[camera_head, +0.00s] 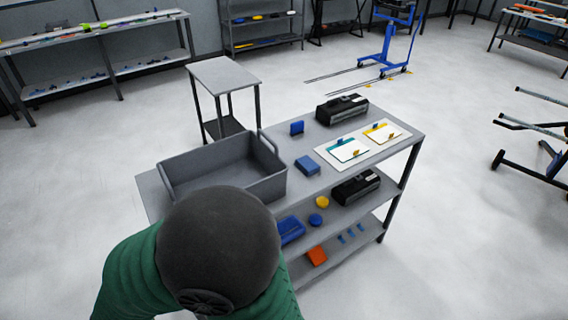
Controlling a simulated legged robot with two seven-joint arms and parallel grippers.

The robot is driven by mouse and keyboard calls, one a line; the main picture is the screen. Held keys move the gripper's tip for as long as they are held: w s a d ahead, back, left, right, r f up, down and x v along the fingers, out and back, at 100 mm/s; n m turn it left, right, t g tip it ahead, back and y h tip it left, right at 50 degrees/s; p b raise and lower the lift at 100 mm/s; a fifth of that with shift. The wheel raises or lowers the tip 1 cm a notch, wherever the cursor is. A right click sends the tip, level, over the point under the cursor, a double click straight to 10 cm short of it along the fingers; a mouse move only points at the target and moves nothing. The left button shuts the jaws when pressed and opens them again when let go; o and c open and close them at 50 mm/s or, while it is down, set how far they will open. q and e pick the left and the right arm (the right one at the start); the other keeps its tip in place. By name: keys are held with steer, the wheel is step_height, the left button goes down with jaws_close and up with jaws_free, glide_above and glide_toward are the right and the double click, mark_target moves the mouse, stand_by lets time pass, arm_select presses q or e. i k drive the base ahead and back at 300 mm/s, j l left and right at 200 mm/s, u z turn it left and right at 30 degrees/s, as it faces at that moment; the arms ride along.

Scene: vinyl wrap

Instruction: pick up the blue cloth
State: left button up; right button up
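A small blue folded-looking piece (307,165), which may be the blue cloth, lies on the top of the grey shelf cart (237,148), just right of the grey bin. Another blue block-like piece (297,127) stands behind it. A larger blue item (291,230) lies on the middle shelf, partly hidden. I cannot tell for certain which of these is cloth. Neither of my grippers is in view. A green and dark rounded part fills the lower left and hides the cart's near left side.
The open grey bin (224,184) takes up the cart top's left. A black case (342,109) and two clipboard-like pieces (348,150) (384,132) lie to the right. The middle shelf holds another black case (356,187). A small grey table (223,76) stands behind.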

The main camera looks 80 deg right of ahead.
mark_target(309, 167)
steer(key=z, duration=2.95)
